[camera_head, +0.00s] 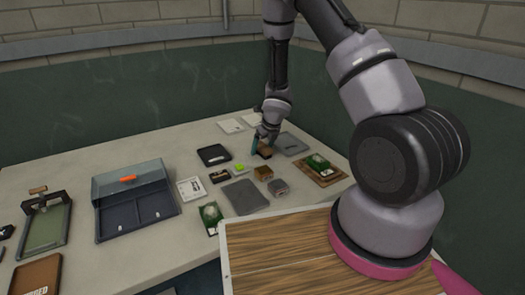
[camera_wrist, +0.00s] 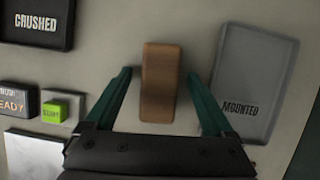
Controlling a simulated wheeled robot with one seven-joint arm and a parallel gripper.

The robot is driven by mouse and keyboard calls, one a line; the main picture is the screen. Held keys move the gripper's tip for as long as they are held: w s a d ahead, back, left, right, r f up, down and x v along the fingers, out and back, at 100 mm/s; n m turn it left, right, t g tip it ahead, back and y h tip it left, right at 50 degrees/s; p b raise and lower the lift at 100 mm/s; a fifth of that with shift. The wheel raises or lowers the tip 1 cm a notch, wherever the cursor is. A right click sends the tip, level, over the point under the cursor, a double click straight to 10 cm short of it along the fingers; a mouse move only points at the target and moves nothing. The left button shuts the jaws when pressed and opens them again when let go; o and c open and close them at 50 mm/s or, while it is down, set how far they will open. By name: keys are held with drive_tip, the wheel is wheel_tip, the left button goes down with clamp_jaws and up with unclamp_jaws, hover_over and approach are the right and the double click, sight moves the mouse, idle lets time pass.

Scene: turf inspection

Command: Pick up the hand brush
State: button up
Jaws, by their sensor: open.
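The hand brush shows in the wrist view as a brown wooden block (camera_wrist: 160,95) on the pale bench top; its bristles are not visible. My gripper (camera_wrist: 160,76) is open, with one green finger on each side of the block and a gap on both sides. In the head view my gripper (camera_head: 261,144) points down at the far right part of the bench, with the brown block (camera_head: 265,152) at its fingers, partly hidden.
A grey tray marked MOUNTED (camera_wrist: 253,85) lies close right of the block. A black tray marked CRUSHED (camera_wrist: 38,42) and a green button (camera_wrist: 55,109) are to the left.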

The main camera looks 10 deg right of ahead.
sight(263, 145)
clamp_jaws()
wheel_tip(263, 145, up, 8)
drive_tip(key=shift+d+f, duration=0.1)
drive_tip(key=shift+f, duration=0.05)
drive_tip(key=shift+r, duration=1.4)
